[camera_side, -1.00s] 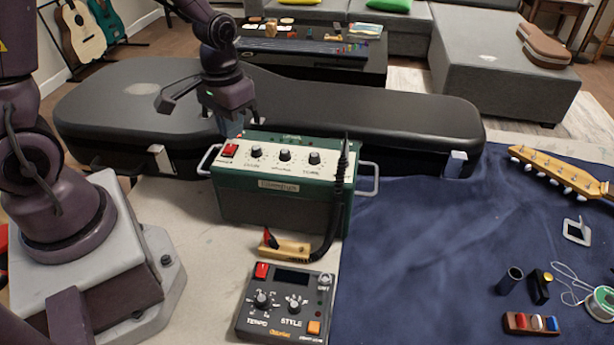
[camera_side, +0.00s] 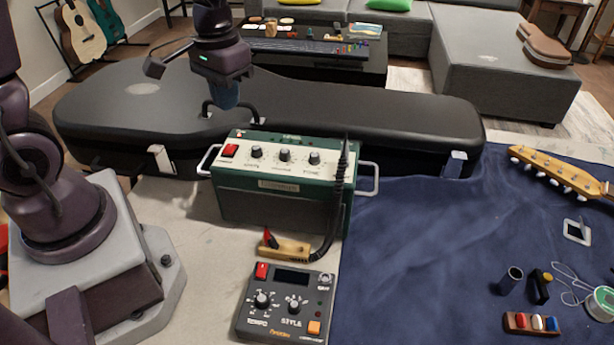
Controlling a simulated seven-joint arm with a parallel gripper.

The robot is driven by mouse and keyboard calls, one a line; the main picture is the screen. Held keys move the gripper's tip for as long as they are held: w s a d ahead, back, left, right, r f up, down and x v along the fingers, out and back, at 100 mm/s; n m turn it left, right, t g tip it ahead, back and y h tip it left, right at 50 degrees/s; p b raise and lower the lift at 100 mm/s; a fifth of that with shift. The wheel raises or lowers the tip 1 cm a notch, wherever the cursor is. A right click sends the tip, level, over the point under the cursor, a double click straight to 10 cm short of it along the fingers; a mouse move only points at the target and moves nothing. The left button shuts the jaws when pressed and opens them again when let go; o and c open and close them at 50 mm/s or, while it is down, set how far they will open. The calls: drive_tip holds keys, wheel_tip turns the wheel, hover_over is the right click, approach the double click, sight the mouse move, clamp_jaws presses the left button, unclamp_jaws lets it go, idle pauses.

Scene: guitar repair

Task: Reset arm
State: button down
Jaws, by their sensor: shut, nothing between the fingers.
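My gripper (camera_side: 226,97) hangs above the black guitar case (camera_side: 350,110), behind and a little left of the green amplifier-like box (camera_side: 285,185). It points down and is shut, with nothing held. A green light shows on its dark purple housing. The black handle of the case shows around and just below the fingertips; I cannot tell whether they touch it.
A soldering-type tool with a cord (camera_side: 340,190) stands at the box's right side. A tempo pedal (camera_side: 287,303) lies in front. The blue cloth (camera_side: 420,260) at right holds a guitar headstock (camera_side: 555,172), a string spool (camera_side: 602,303) and small parts. The cloth's middle is clear.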

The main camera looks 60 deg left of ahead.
drive_tip(key=s+d+r+m+t, duration=0.3)
drive_tip(key=s+d+r+t, duration=0.2)
drive_tip(key=s+r, duration=0.3)
wheel_tip(320, 180, up, 4)
drive_tip(key=shift+s+d+r+t, duration=0.1)
drive_tip(key=shift+s+d+t, duration=0.25)
drive_tip(key=shift+d, duration=0.35)
